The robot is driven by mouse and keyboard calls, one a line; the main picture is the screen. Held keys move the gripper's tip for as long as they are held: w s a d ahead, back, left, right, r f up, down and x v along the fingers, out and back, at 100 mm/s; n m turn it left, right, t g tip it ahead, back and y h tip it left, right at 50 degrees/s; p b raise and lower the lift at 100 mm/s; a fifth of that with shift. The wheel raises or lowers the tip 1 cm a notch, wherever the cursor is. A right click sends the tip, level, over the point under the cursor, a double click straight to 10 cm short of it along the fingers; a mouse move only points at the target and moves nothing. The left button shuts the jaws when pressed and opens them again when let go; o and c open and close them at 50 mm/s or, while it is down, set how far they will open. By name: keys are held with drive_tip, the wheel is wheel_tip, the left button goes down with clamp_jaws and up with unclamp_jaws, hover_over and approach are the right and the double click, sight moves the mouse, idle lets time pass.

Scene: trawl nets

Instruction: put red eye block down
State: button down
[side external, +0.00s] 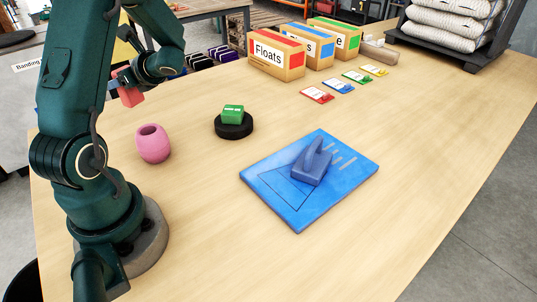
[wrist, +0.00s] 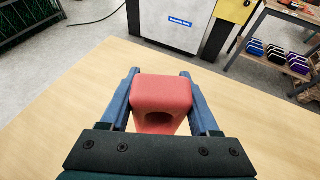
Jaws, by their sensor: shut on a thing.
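The red eye block (wrist: 160,92) is held between the two blue fingers of my gripper (wrist: 161,100) in the wrist view. A dark round hole shows in its near face. In the side view the red block (side external: 130,95) hangs in my gripper (side external: 118,86) above the left part of the table, beyond the pink cup-like piece. My gripper is shut on it. The block is clear of the table, and part of it is hidden by my arm in the side view.
A pink hollow piece (side external: 153,144) stands below the block. A green block (side external: 233,114) sits on a black round base (side external: 233,128). A blue board (side external: 262,203) carries a blue handled tool (side external: 312,166). Boxes (side external: 276,59) and coloured cards (side external: 317,95) line the back. The right table is bare.

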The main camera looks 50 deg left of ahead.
drive_tip(key=shift+w+f, duration=1.85)
drive_tip(key=shift+f, duration=0.3)
drive_tip(key=shift+w+f, duration=1.85)
drive_tip(key=shift+f, duration=0.25)
drive_tip(key=shift+c, duration=0.6)
unclamp_jaws()
drive_tip(key=shift+f, duration=0.15)
